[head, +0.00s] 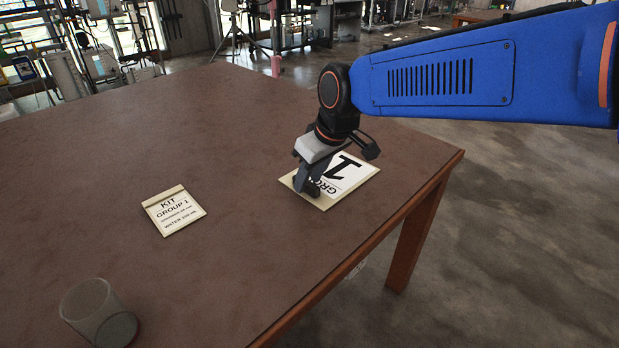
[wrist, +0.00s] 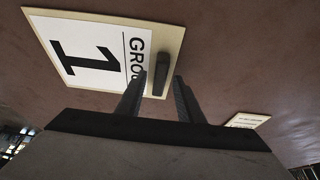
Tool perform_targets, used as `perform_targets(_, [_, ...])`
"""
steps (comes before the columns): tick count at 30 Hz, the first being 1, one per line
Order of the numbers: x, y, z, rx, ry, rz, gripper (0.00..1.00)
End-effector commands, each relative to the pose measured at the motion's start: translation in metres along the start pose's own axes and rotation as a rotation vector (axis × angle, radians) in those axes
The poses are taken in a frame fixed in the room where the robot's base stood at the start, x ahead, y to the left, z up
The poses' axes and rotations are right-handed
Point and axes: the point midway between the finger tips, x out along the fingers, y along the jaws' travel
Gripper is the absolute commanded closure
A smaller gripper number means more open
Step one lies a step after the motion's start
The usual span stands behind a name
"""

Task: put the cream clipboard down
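The cream clipboard (head: 329,203) lies flat on the brown table (head: 225,150), near its right edge, with a white sheet marked "GROUP 1" on it. It also shows in the wrist view (wrist: 177,45), with a dark clip (wrist: 162,75) at its near end. My gripper (head: 309,188) is over that clip end. In the wrist view my gripper's fingers (wrist: 161,82) stand apart on either side of the clip, with narrow gaps visible beside it. The head view partly hides the clip behind the fingers.
A clear grey cup (head: 98,312) stands at the front left. The table between them is bare.

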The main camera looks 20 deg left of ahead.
Motion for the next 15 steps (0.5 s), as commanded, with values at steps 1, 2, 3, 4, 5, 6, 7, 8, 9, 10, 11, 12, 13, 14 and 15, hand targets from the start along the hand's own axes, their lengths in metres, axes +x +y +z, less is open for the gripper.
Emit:
perform_targets(1, [-0.005,0.0,0.0,0.0,0.002,0.001,0.66])
perform_targets(2, [-0.009,0.0,-0.001,0.0,0.002,0.001,0.66])
perform_targets(3, [-0.014,0.0,-0.001,0.0,0.003,0.001,0.66])
perform_targets(4, [-0.019,0.0,-0.001,0.0,0.004,0.001,0.66])
perform_targets(5, [-0.024,0.0,-0.001,0.0,0.003,0.001,0.66])
perform_targets(6, [-0.032,0.0,-0.001,0.0,0.004,0.001,0.66])
perform_targets(7, [-0.038,0.0,-0.001,0.0,0.004,0.001,0.66])
perform_targets(8, [-0.044,0.0,-0.001,0.0,0.004,0.001,0.66])
perform_targets(9, [-0.052,0.0,-0.001,0.0,0.004,0.001,0.66])
perform_targets(10, [-0.058,0.0,-0.001,0.001,0.004,0.001,0.66])
perform_targets(11, [-0.064,0.0,-0.001,0.001,0.004,0.001,0.66])
perform_targets(12, [-0.071,0.0,-0.001,0.001,0.004,0.001,0.66])
perform_targets(13, [-0.077,0.0,0.0,0.001,0.003,0.001,0.66])
perform_targets(14, [-0.082,0.0,-0.001,0.001,0.003,0.001,0.66])
perform_targets(15, [-0.088,0.001,-0.001,0.001,0.004,0.001,0.66])
